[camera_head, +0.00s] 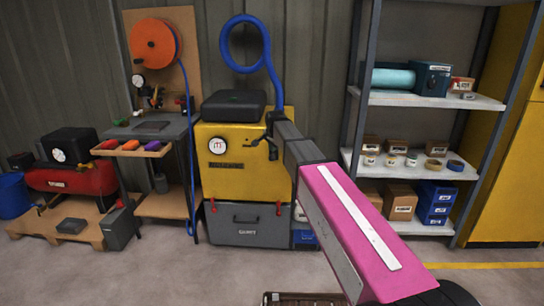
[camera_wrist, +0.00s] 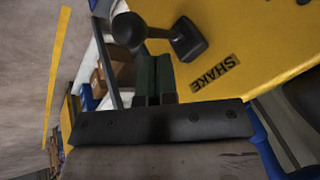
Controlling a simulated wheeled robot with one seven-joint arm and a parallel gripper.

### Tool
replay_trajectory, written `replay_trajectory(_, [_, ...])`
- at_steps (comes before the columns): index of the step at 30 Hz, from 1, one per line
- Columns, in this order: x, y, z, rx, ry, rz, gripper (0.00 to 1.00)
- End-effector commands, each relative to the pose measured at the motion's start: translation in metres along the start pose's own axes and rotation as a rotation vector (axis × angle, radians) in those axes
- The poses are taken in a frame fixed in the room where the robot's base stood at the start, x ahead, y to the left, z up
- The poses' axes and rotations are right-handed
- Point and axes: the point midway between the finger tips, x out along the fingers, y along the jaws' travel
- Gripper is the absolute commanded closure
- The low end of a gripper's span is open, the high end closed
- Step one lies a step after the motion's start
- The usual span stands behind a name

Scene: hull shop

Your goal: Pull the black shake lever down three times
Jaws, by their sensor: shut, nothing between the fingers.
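The black shake lever (camera_wrist: 187,40) shows in the wrist view as a dark bar between two thick ends, in front of the yellow face of the machine (camera_wrist: 262,50). A SHAKE label (camera_wrist: 213,73) is on that face, right of the lever. My gripper (camera_wrist: 154,62) is shut and empty, its two dark fingers side by side. The fingertips appear just below the lever; whether they touch it I cannot tell. In the head view the yellow machine (camera_head: 228,174) stands at centre, and my arm reaches its upper right side. There the lever and fingers are hard to tell apart.
A shelf rack (camera_head: 427,100) with boxes and cans stands right of the machine. A blue hose (camera_head: 238,69) loops above it. A workbench (camera_head: 150,130) and a red compressor (camera_head: 70,178) are on the left. The floor in front is mostly clear.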

Motion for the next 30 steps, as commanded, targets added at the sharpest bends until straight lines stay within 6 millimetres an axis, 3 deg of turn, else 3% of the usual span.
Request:
replay_trajectory(16, [-0.005,-0.004,-0.004,0.0,0.0,0.0,1.0])
replay_trajectory(30, [-0.032,-0.024,-0.024,0.0,0.0,0.001,1.0])
